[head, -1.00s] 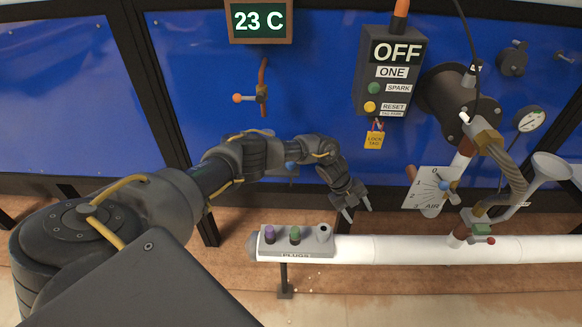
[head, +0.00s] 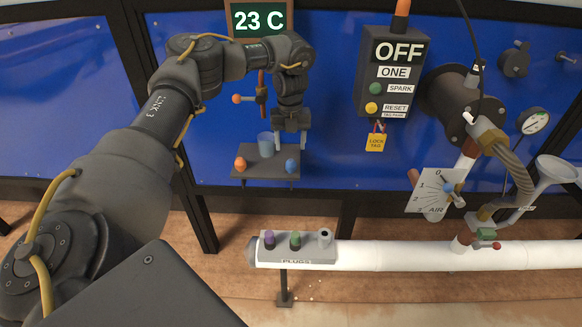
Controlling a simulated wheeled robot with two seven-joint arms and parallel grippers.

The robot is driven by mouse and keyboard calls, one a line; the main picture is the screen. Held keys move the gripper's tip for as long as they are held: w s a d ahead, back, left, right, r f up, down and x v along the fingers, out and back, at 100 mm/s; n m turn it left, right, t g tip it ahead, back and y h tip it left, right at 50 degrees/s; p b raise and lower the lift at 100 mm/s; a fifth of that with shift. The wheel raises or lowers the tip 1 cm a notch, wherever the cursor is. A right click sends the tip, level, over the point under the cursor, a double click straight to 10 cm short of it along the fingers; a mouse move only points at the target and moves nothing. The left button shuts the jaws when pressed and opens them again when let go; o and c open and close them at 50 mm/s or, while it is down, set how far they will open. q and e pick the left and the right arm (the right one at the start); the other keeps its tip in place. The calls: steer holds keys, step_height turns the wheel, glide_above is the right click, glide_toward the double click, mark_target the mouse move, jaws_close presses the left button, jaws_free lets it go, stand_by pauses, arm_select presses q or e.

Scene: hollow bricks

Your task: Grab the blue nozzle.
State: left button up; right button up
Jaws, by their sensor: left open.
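The blue nozzle (head: 291,165) sits at the right front of a small dark shelf (head: 262,178) on the blue wall. An orange nozzle (head: 240,164) sits at the shelf's left, and a translucent blue cup (head: 265,144) stands at its back. My left gripper (head: 290,147) is open and points down just above and behind the blue nozzle, with its fingers apart and empty. I cannot tell whether the fingertips touch the shelf. My right gripper is not in view.
A valve with an orange knob (head: 237,98) is on the wall beside my left forearm. A control box (head: 391,75) reading OFF hangs to the right. Below, a white pipe (head: 390,254) carries a plug holder (head: 297,247). Open space lies between shelf and pipe.

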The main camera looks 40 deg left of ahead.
mark_target(291, 160)
arm_select(q)
step_height(291, 160, down, 2)
steer(key=shift+w+f, duration=0.1)
steer(key=shift+f, duration=0.15)
steer(key=shift+f+p, duration=0.15)
steer(key=shift+p, duration=0.15)
step_height(291, 160, down, 5)
steer(key=shift+p, duration=0.75)
steer(key=c, duration=1.1)
